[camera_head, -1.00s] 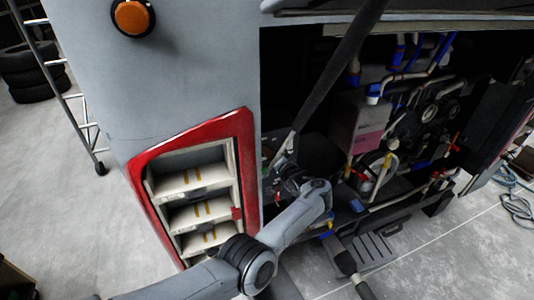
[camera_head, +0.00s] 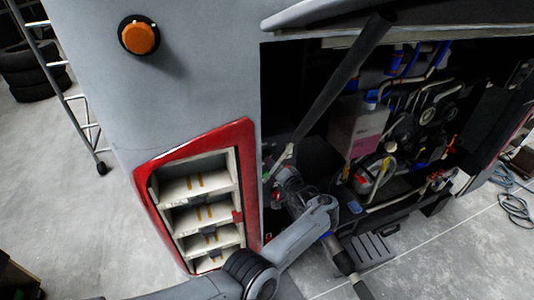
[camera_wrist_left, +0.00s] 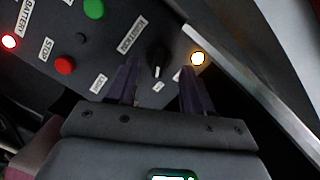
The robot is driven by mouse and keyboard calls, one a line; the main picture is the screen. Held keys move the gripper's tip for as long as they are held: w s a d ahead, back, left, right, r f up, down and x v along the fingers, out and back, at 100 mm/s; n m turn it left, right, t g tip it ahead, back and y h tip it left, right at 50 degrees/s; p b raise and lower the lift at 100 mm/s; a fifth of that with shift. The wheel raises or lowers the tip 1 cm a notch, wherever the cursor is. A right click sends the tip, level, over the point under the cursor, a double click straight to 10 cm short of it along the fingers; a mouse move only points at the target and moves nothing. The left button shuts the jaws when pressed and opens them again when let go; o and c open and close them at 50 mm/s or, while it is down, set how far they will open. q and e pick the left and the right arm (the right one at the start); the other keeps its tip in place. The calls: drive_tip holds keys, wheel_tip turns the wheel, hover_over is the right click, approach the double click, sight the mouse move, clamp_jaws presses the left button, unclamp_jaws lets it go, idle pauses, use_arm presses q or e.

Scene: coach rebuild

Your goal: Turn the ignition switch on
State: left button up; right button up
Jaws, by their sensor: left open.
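In the left wrist view the ignition switch (camera_wrist_left: 156,58) is a black rotary knob on a dark panel, with the IGNITION label (camera_wrist_left: 132,35) beside it. My left gripper (camera_wrist_left: 159,68) is open, its two dark fingers on either side of the knob. I cannot tell whether either finger touches it. In the head view my left gripper (camera_head: 283,172) reaches into the dark engine bay at the side of the coach; the switch itself is hidden there. My right gripper is not clearly seen.
The panel also has a lit lamp (camera_wrist_left: 198,58) close to the right finger, a red STOP button (camera_wrist_left: 64,65), a green button (camera_wrist_left: 94,9) and a red lamp (camera_wrist_left: 9,41). A metal edge (camera_wrist_left: 235,70) runs along the right. A dark strut (camera_head: 335,80) crosses the bay opening.

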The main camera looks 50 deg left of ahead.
use_arm(q)
drive_tip(key=p+v, duration=0.1)
drive_tip(key=v, duration=0.1)
drive_tip(key=p+v, duration=0.1)
drive_tip(key=v, duration=0.1)
drive_tip(key=shift+s+d+f, duration=0.1)
drive_tip(key=shift+s+f, duration=0.1)
drive_tip(key=shift+s, duration=0.25)
